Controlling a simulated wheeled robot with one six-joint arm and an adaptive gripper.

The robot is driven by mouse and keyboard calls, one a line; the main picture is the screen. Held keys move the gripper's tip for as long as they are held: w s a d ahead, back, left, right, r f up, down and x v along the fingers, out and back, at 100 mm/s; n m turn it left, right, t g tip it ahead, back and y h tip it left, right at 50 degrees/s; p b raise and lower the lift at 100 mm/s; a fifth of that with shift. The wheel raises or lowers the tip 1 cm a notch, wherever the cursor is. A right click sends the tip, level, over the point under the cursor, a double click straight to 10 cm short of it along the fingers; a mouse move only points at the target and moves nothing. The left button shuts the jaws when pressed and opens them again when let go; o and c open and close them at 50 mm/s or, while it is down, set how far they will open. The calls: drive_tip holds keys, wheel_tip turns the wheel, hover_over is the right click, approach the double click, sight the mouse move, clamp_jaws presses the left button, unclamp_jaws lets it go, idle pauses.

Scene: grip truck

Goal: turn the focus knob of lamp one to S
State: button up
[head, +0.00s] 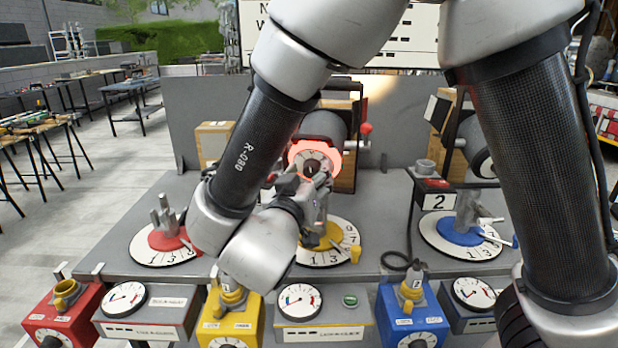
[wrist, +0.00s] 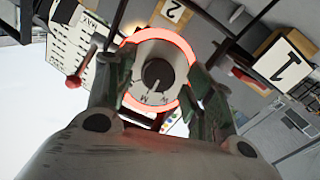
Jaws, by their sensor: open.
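The lamp (head: 330,128) has a dark drum-shaped body with a focus dial on its near face. A glowing red ring surrounds the pale dial (wrist: 142,62). The dark round focus knob (wrist: 157,75) sits at the dial's middle. A W and an M show on the dial rim in the wrist view; I cannot make out an S. My gripper (head: 308,190) is close in front of the dial. In the wrist view its open fingers (wrist: 158,82) stand on either side of the dial, with the knob uncovered between them. My gripper partly hides the dial's lower part in the head view.
Red (head: 168,238), yellow (head: 322,236) and blue (head: 460,228) turntables with numbered white rims stand on the grey bench. A red-knobbed lever (head: 366,128) sticks out right of the first lamp. Control boxes line the front.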

drive_tip(key=c, duration=1)
drive_tip(key=m+y, duration=0.2)
drive_tip(key=shift+m+t, duration=0.4)
drive_tip(key=shift+d+m+t+y, duration=0.1)
drive_tip(key=shift+m+t+y, duration=0.4)
drive_tip(key=shift+m+y, duration=0.7)
drive_tip(key=o, duration=1)
